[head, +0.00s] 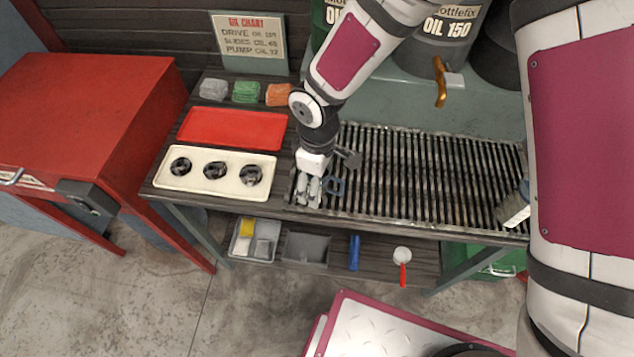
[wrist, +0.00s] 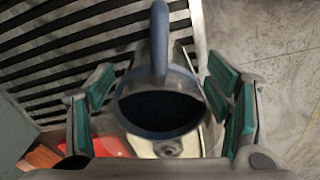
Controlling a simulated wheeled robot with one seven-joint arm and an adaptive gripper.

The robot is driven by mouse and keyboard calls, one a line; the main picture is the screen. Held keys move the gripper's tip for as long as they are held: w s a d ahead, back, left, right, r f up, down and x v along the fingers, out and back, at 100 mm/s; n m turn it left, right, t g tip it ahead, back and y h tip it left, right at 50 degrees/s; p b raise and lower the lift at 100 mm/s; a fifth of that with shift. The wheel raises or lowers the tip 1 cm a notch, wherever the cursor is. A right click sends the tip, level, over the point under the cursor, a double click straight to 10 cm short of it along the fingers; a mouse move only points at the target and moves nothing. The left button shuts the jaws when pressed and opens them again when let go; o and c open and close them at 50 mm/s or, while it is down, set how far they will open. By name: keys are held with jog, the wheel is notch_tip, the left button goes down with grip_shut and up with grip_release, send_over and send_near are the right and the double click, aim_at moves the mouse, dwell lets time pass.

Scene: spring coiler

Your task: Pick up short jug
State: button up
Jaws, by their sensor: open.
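A dark blue-grey jug with a round open mouth and a loop handle shows in the wrist view (wrist: 160,131). It sits between my gripper's fingers (wrist: 163,108), with its handle toward the top of the picture. The green finger pads stand apart on both sides, with a visible gap to the jug. In the head view my gripper (head: 312,188) is low over the left end of the slatted grate.
A cream tray (head: 200,188) with three black parts and a red tray (head: 231,128) lie left of the grate (head: 430,175). A bluish item with a pale label (head: 515,212) is at the grate's right end, partly hidden by my arm. A red cabinet (head: 90,100) stands left.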

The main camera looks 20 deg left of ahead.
jog(key=shift+f, duration=0.25)
jog(key=c, duration=1.1)
jog(key=shift+r, duration=0.15)
jog(key=shift+c, duration=0.2)
